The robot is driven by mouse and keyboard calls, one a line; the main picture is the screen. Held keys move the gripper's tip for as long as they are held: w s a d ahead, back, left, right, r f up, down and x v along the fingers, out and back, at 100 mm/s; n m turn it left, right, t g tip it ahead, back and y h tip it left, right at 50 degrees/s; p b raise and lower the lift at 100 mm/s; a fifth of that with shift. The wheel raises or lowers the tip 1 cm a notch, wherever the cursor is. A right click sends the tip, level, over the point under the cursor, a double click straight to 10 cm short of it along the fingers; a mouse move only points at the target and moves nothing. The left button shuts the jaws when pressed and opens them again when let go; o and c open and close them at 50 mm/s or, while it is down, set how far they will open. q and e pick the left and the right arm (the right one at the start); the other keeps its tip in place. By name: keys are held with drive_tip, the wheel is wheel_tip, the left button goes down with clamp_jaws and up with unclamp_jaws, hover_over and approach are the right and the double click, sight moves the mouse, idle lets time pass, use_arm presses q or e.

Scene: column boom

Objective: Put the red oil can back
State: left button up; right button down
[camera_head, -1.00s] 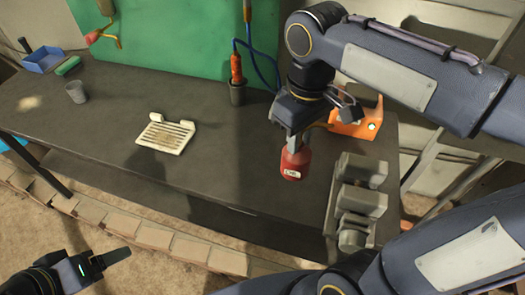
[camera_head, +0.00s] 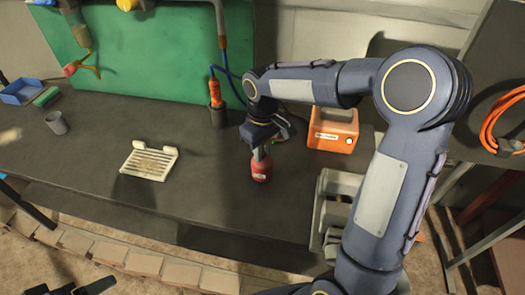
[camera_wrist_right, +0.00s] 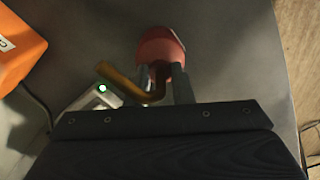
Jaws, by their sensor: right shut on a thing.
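The red oil can (camera_head: 261,171) is upright at the right part of the dark workbench in the head view, with a small white label low on its side. My right gripper (camera_head: 261,153) is above it, shut on its top. In the right wrist view the can (camera_wrist_right: 160,45) is between the two fingers of the gripper (camera_wrist_right: 167,82), with its brass spout (camera_wrist_right: 128,83) pointing left. I cannot tell whether the can touches the bench. My left gripper (camera_head: 98,286) shows only partly at the bottom left edge of the head view, away from the bench; its jaws are unclear.
A cream slotted tray (camera_head: 148,163) lies on the bench (camera_head: 90,205) left of the can. An orange box (camera_head: 333,130) stands behind right, grey blocks (camera_head: 338,195) at the right front. A dark cup (camera_head: 218,116) holds an orange-handled tool. Bench between tray and can is clear.

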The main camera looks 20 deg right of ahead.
drive_tip(key=shift+f, duration=0.65)
drive_tip(key=shift+f, duration=0.25)
drive_tip(key=c, duration=1.3)
unclamp_jaws()
drive_tip(key=shift+o, duration=0.2)
drive_tip(key=shift+r, duration=0.1)
